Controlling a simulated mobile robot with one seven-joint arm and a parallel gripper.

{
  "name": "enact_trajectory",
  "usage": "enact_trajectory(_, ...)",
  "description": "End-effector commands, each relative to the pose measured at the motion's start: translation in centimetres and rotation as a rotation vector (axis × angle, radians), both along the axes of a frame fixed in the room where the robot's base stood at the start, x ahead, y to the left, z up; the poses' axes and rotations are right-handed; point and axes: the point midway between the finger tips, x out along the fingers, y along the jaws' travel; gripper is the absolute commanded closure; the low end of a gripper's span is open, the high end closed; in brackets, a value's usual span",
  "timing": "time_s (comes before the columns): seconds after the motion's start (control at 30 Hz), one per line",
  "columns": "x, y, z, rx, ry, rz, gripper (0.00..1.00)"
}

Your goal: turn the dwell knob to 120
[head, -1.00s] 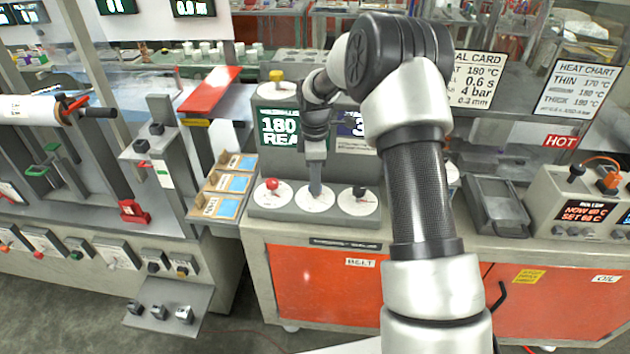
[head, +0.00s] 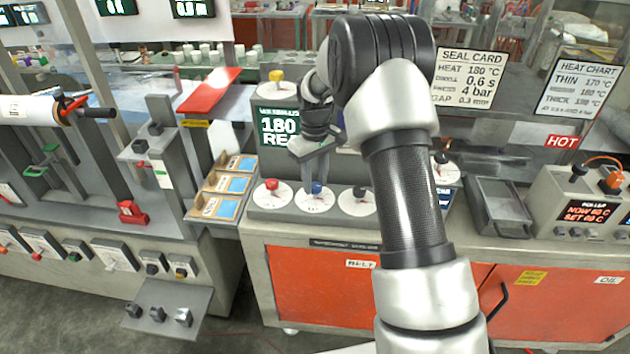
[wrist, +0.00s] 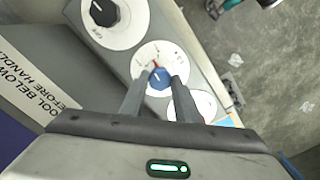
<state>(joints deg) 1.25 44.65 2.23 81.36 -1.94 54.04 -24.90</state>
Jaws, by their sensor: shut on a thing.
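A grey panel carries three round white dials. The left dial has a red knob (head: 272,184), the middle one a blue knob (head: 317,187), the right one a black knob (head: 360,192). My gripper (head: 320,180) reaches down from above to the middle dial. In the wrist view its fingers (wrist: 158,82) are shut on the blue knob (wrist: 159,77), one on each side. The black knob (wrist: 103,11) stands clear of them. The dial names and numbers are too small to read, so I cannot tell which is marked dwell.
A green display (head: 281,127), partly covered by my arm, stands behind the dials. A tray of cards (head: 222,187) lies left of the panel. A seal card (head: 471,77) stands behind my arm. A metal tray (head: 497,207) and a heater box (head: 575,205) are at right.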

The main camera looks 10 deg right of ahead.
Motion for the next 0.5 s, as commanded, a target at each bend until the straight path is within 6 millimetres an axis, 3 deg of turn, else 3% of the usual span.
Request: enact_trajectory(0.5, 0.06, -0.01, 0.13, 0.000, -0.002, -0.328, 0.93)
